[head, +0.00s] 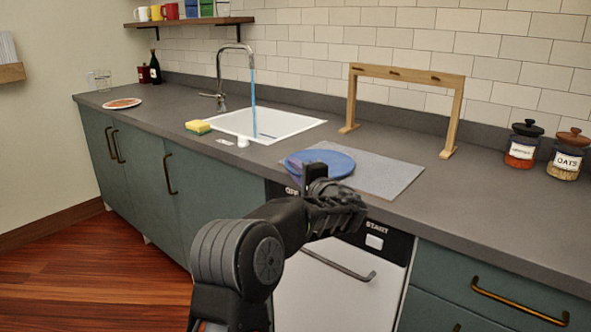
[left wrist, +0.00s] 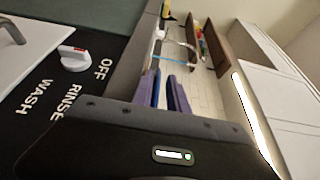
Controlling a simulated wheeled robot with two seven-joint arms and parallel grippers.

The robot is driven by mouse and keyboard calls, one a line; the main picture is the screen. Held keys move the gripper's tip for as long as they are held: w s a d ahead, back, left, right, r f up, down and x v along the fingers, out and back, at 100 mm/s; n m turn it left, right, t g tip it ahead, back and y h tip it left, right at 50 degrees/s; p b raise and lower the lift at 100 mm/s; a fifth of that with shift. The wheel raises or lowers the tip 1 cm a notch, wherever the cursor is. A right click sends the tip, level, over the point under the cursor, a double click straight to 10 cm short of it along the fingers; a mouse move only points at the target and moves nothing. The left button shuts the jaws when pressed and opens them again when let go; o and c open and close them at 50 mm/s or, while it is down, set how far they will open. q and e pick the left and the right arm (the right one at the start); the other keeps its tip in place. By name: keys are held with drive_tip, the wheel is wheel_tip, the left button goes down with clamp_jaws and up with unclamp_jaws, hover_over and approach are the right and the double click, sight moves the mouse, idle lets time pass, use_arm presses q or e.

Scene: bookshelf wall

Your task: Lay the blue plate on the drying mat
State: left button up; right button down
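The blue plate (head: 322,158) lies flat, or nearly so, over the left end of the grey drying mat (head: 385,176). Whether it touches the mat all round I cannot tell. My left gripper (head: 315,172) is at the plate's near edge, above the counter front. In the left wrist view its two fingers (left wrist: 166,92) stand apart with a gap between them. A thin blue strip, which looks like the plate's edge (left wrist: 156,89), shows beside the left finger. My right gripper is in neither view.
A wooden arch (head: 405,75) stands over the back of the mat. The sink (head: 262,124) with running tap is to the left, with a sponge (head: 198,127) beside it. Two jars (head: 545,150) stand at the right. Counter between mat and jars is clear. The dishwasher (head: 340,280) is below.

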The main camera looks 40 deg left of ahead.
use_arm(q)
drive_tip(key=shift+d+f, duration=0.15)
drive_tip(key=shift+f, duration=0.4)
drive_tip(key=v, duration=0.7)
drive_tip(key=shift+d+r, duration=0.3)
drive_tip(key=shift+r, duration=0.15)
drive_tip(key=shift+s, duration=0.15)
idle(0.3)
